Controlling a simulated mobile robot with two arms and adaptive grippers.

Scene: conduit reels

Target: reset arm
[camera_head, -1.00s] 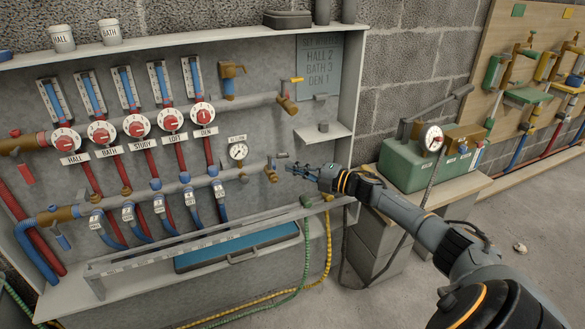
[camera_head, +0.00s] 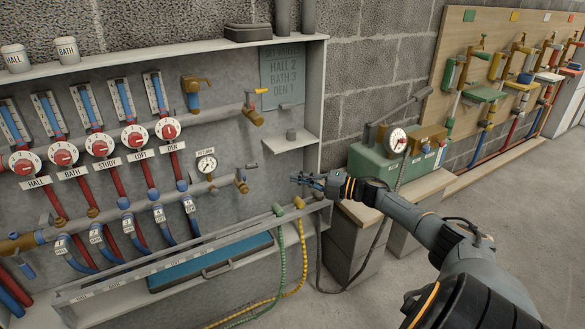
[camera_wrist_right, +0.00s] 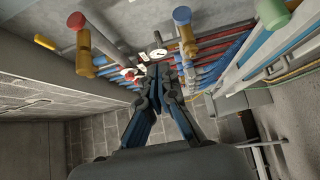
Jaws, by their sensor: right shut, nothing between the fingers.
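My right gripper (camera_head: 308,180) is in the middle of the head view, reaching in from the lower right. It is shut and empty, in front of the manifold panel (camera_head: 227,130) and just right of the lower brass valve (camera_head: 241,182). I cannot tell the exact gap to that valve. In the right wrist view my gripper fingers (camera_wrist_right: 160,72) point away toward the panel, with the red and blue pipes (camera_wrist_right: 210,60) beyond them. My left gripper is not in view.
A green pump box (camera_head: 375,166) with a gauge stands on a block-supported shelf to the right, close to my right forearm. A small ledge (camera_head: 291,141) sticks out above the gripper. Green and yellow hoses (camera_head: 301,245) hang below it. The floor (camera_head: 520,215) at right is clear.

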